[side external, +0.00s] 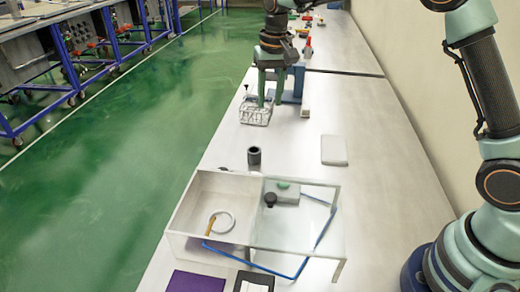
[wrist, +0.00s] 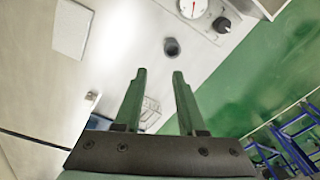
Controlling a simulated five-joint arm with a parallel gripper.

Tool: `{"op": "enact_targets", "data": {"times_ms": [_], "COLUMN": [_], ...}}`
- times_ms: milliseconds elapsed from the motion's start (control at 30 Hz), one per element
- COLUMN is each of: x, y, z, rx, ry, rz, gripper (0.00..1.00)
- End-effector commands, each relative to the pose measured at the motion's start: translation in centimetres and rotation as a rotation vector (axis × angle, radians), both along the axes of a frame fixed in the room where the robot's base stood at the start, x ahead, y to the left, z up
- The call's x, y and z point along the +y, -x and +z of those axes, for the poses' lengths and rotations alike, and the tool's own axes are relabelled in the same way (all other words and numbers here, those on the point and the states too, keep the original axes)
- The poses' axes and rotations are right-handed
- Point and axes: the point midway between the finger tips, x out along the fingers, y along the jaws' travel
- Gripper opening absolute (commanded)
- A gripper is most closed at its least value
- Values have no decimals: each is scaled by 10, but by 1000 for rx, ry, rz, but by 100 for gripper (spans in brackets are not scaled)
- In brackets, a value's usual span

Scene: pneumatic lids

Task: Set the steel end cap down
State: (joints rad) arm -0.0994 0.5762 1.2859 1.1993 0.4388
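My gripper (side external: 266,98) has two green fingers and points down at a small clear or wire-sided rack (side external: 256,116) on the bench. In the wrist view the fingers (wrist: 159,74) stand apart, with nothing visible held between them. Part of the rack (wrist: 150,108) shows beyond and between the fingers. I cannot pick out a steel end cap for certain; pale parts in the rack are too small to tell.
A black cup (side external: 254,157) stands on the bench, near a flat pale block (side external: 334,150). A clear-walled two-part box (side external: 205,243) holds a pale ring (side external: 221,223). A blue hose (side external: 268,267) loops around its right part. A blue stand (side external: 295,85) is beside my gripper.

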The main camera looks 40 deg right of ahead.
Motion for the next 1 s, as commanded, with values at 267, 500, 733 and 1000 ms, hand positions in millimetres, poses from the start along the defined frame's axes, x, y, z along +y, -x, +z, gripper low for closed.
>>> {"op": "enact_targets", "data": {"times_ms": [267,500,733,1000], "x": [-21,-35,-46,-51], "y": [66,131,190,224], "z": [64,86,80,62], "rx": [-134,-244,-344,-405], "ry": [9,33,70,101], "rz": [103,189,269,321], "gripper": [40,40,40,40]}}
